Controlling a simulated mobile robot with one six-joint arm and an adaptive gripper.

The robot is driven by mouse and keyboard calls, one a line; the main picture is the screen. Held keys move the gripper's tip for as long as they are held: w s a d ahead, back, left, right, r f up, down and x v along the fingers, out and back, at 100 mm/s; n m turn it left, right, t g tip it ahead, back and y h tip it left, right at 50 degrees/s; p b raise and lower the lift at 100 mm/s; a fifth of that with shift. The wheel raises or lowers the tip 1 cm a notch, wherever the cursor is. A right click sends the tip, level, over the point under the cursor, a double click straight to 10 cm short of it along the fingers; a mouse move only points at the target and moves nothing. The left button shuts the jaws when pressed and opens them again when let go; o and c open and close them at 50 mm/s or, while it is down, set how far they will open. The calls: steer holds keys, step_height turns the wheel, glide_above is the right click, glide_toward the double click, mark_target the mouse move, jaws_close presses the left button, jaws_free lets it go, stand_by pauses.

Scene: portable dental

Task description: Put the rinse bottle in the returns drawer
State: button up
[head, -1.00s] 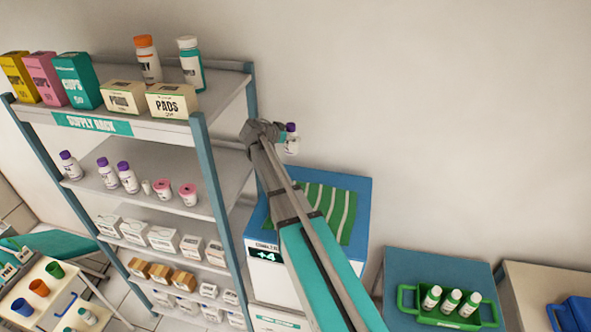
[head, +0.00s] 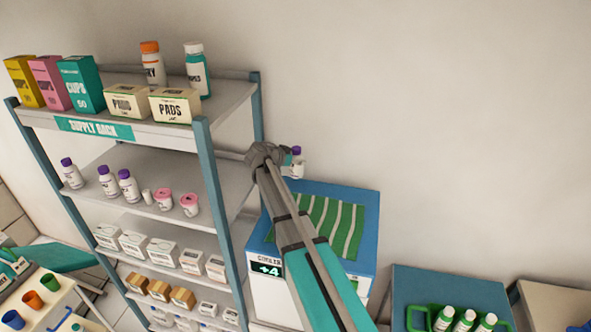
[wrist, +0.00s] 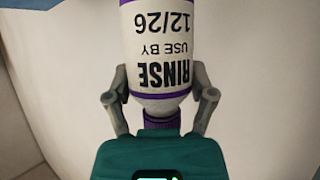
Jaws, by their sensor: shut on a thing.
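My gripper (wrist: 160,112) is shut on the rinse bottle (wrist: 158,50), a white bottle with a purple cap and purple bands. Its label reads RINSE, USE BY 12/26, upside down in the wrist view. The fingers hold it near its shoulder, next to the cap. In the head view the bottle (head: 297,165) is in the air beyond the end of my arm, right of the supply rack and above the cooler. The wrist partly hides it there. I cannot make out a returns drawer in these views.
The supply rack (head: 165,131) stands at left with boxes, bottles and cups; its post is close to my arm. The cooler (head: 368,215) with a green striped mat is below. A blue-topped unit (head: 450,285) holds a green caddy of bottles. A cart with cups is lower left.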

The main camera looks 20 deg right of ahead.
mark_target(291, 167)
steer(key=shift+f, duration=0.1)
steer(key=shift+f+b, duration=1.8)
steer(key=shift+b, duration=0.1)
steer(key=shift+f, duration=0.15)
steer(key=o, duration=1.2)
steer(key=shift+r, duration=0.25)
steer(key=shift+s+a+r+p, duration=0.15)
steer(key=shift+a+r+p, duration=0.05)
steer(key=shift+a+p, duration=0.1)
steer(key=shift+p+v, duration=1.55)
steer(key=shift+v, duration=1.85)
steer(key=shift+f, duration=0.1)
